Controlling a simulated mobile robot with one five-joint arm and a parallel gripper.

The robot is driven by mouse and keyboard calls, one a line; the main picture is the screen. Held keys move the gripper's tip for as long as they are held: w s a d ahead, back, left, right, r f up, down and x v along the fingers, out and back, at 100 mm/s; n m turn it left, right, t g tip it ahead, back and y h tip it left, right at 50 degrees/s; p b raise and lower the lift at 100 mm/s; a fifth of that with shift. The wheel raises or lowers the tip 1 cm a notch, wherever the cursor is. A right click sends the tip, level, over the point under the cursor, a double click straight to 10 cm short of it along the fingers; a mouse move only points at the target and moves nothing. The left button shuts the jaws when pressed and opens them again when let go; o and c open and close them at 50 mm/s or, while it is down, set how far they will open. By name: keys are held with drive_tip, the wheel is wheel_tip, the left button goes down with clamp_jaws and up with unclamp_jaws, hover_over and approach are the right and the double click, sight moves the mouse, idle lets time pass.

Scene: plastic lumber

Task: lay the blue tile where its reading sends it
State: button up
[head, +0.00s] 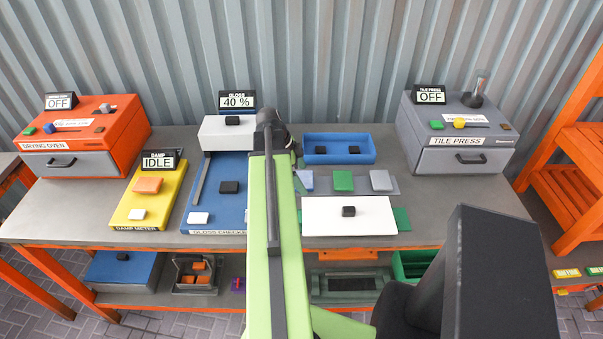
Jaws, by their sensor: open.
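My gripper (298,160) is open at the far end of my green arm, above the bench near the pale blue tile. Its fingertips are mostly hidden, and I see nothing held.
A yellow damp meter (128,215) reads IDLE. An orange drying oven (125,116) and grey tile press (410,116) both read OFF. A blue tray (365,140) and a white board (320,225) flank the tile row. An orange rack (572,135) stands right.

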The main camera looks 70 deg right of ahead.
drive_tip(key=p+v, duration=1)
drive_tip(key=v, duration=0.2)
drive_tip(key=shift+p, duration=0.35)
drive_tip(key=w+a+f+n+t, duration=0.1)
drive_tip(key=w+a+n+t, duration=0.2)
drive_tip(key=w+a+n, duration=2.05)
drive_tip(key=a+n, duration=0.1)
drive_tip(key=a, duration=0.8)
drive_tip(key=w+a+n+y, duration=0.1)
drive_tip(key=w+a+n, duration=0.2)
drive_tip(key=a, duration=0.8)
drive_tip(key=w+a+n+t, duration=0.1)
drive_tip(key=w+a+n, duration=0.2)
drive_tip(key=a, duration=0.8)
drive_tip(key=shift+w+f+n+y, duration=0.2)
drive_tip(key=shift+f+n+y, duration=0.15)
drive_tip(key=shift+n, duration=0.4)
